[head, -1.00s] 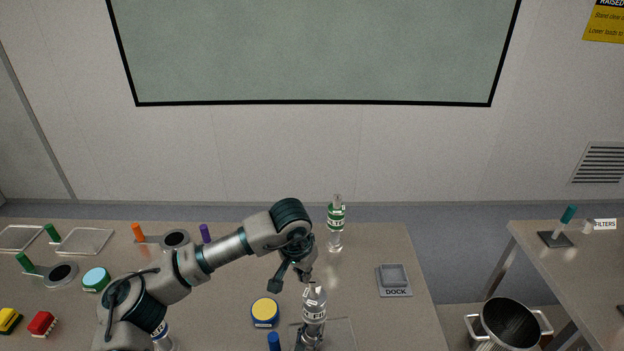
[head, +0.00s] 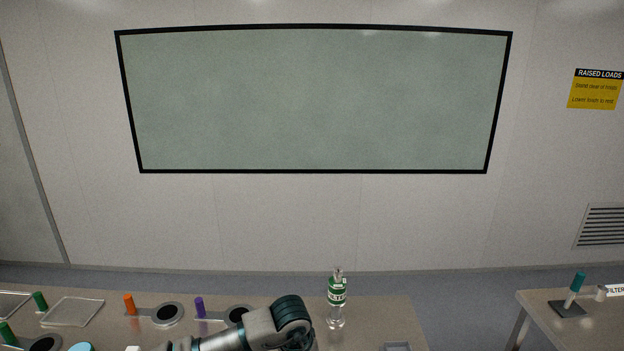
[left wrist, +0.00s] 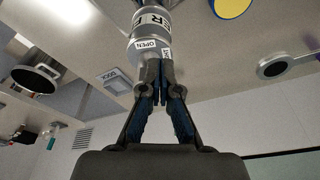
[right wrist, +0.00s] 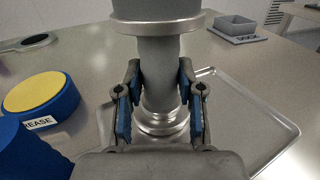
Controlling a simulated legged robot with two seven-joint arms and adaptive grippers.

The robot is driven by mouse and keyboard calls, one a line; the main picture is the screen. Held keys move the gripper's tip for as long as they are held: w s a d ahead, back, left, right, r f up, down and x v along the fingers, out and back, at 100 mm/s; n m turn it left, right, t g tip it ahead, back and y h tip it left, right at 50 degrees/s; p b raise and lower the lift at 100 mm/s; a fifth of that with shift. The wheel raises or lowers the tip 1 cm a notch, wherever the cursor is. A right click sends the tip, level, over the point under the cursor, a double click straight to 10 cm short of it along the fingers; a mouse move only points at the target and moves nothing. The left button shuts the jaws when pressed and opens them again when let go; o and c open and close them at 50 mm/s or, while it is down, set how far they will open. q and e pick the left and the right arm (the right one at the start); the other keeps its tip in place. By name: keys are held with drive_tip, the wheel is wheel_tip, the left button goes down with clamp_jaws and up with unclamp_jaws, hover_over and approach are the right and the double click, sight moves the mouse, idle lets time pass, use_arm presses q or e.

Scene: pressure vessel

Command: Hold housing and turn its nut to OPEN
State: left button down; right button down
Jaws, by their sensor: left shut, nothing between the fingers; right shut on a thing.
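The housing (right wrist: 158,72) is a grey metal cylinder with a narrower neck and a wide collar above it, upright over a shallow metal tray (right wrist: 262,118) in the right wrist view. My right gripper (right wrist: 158,98) is shut on its neck. In the left wrist view the housing's nut (left wrist: 147,55) is a silver ring with a white OPEN label; a second label beside it is partly hidden. My left gripper (left wrist: 161,72) is shut and empty, its fingertips right at the ring; I cannot tell whether they touch. Both grippers are out of the head view.
A clear bottle with a green label (head: 337,291) stands on the table behind my left arm. A yellow-topped blue GREASE tin (right wrist: 42,95) is left of the housing. The DOCK block (right wrist: 237,27) stands at the back right. A pot (left wrist: 35,78) shows in the left wrist view.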

use_arm(q)
drive_tip(key=shift+s+d, duration=0.15)
drive_tip(key=shift+d, duration=0.15)
drive_tip(key=shift+s+d, duration=0.25)
drive_tip(key=shift+d, duration=0.15)
drive_tip(key=shift+s+d, duration=0.2)
drive_tip(key=shift+d, duration=0.3)
idle(0.5)
drive_tip(key=shift+s, duration=0.2)
wheel_tip(320, 180, up, 6)
idle(0.6)
drive_tip(key=shift+a, duration=0.1)
